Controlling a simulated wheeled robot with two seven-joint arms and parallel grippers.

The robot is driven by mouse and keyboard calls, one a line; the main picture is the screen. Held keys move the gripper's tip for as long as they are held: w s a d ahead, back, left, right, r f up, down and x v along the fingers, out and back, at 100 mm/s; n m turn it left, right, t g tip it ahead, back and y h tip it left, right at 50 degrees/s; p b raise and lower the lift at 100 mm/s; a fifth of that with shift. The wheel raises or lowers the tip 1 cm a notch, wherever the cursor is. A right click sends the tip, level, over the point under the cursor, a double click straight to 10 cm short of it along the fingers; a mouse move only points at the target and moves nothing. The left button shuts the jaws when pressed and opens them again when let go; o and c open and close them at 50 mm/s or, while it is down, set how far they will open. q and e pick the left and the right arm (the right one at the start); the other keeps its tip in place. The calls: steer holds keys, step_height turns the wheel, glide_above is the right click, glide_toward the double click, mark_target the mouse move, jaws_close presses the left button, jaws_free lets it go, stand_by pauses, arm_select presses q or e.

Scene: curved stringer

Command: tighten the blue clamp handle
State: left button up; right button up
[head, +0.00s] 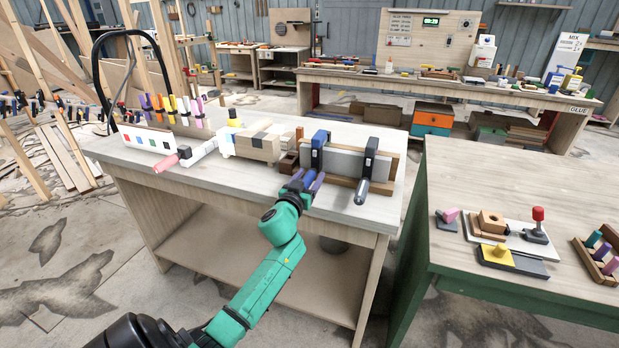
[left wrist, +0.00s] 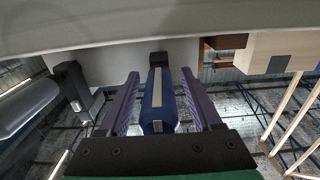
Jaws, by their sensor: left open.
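The blue clamp (head: 319,141) sits at the front of a wooden and grey panel assembly (head: 342,162) on the workbench. Its blue handle (left wrist: 158,105) stands between the two purple fingers in the left wrist view. My left gripper (head: 307,180) is at the bench's front edge, just below the clamp head; it also shows in the left wrist view (left wrist: 160,76). The fingers are open, one on each side of the handle, with a visible gap on both sides. In the head view the fingers mostly hide the handle. My right gripper is not in view.
A black clamp (head: 370,155) with a grey handle stands close to the right; it also shows in the left wrist view (left wrist: 72,84). Wooden blocks (head: 258,146) lie to the left. A second table (head: 490,190) with small parts stands at right. The bench's front right corner (head: 385,215) is clear.

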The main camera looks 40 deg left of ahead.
arm_select(q)
jaws_close()
